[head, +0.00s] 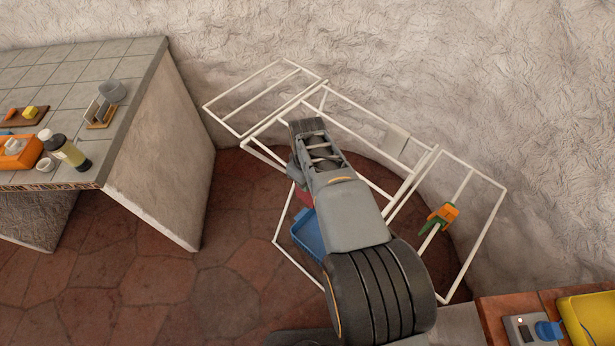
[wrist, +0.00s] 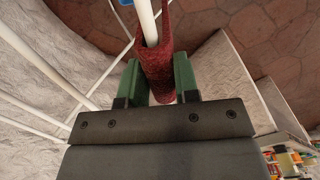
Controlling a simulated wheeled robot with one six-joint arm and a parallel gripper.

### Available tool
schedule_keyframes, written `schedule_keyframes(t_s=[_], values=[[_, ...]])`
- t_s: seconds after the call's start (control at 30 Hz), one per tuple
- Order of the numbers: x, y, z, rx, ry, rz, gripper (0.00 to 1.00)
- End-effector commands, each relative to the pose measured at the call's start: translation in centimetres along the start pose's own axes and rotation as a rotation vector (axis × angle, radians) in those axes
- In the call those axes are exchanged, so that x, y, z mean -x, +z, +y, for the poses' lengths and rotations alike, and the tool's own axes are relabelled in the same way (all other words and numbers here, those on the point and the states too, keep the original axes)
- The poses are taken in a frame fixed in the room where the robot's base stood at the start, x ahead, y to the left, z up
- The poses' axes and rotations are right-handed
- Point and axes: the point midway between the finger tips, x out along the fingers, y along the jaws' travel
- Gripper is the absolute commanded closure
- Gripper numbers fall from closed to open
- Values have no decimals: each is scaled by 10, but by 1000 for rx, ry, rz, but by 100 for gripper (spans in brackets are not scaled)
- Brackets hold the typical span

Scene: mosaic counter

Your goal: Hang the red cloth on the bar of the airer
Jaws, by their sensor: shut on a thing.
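The red cloth (wrist: 153,60) is between the green fingers of my gripper (wrist: 158,78) in the wrist view, and the gripper is shut on it. A white bar of the airer (wrist: 146,18) runs into the fold of the cloth, which has a side on each of its sides. Whether the cloth rests its weight on the bar cannot be told. In the head view the white airer (head: 180,226) stands open with its two wings spread, and my arm hides much of its middle.
A blue basket (head: 307,236) is low under the airer. Orange and green pegs (head: 440,216) sit on the right wing. A tiled counter (head: 120,72) with a bottle (head: 65,150) stands at left, a wooden surface (head: 494,312) at lower right. The rough wall is close behind.

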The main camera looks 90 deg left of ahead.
Motion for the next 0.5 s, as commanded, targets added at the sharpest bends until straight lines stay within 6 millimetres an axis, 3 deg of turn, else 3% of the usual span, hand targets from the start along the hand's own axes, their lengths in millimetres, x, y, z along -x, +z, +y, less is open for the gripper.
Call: schedule_keyframes(t_s=[0.47, 0.5], values=[[-2, 0, 0, 0, 0, 0, 100], [-2, 0, 0, 0, 0, 0, 67]])
